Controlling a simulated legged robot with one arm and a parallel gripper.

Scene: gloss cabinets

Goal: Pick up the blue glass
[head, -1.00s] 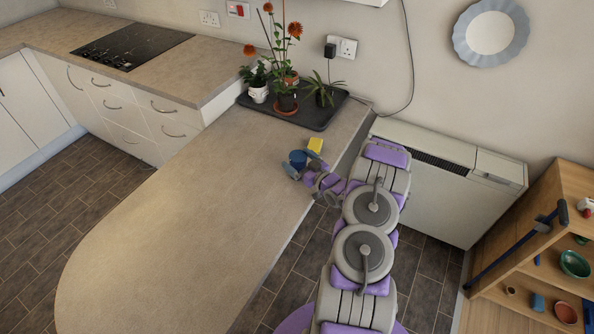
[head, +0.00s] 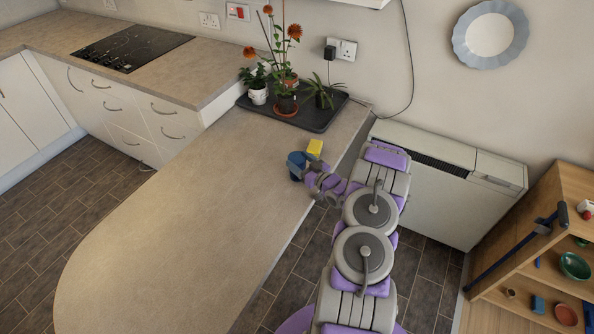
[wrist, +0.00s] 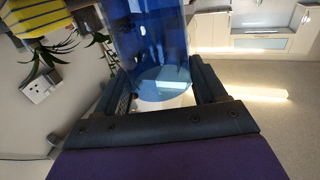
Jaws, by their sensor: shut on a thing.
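The blue glass (head: 297,165) is on the beige counter, near its right edge, in the head view. In the wrist view the transparent blue glass (wrist: 152,50) stands between the two dark fingers. My gripper (wrist: 160,88) is shut on it, one finger on each side. In the head view my gripper (head: 303,173) reaches the glass from the right and partly covers it. I cannot tell whether the glass touches the counter.
A yellow block (head: 314,147) lies just behind the glass; it also shows in the wrist view (wrist: 40,14). A dark tray (head: 318,119) with potted plants stands further back. The counter (head: 190,215) in front and left is clear.

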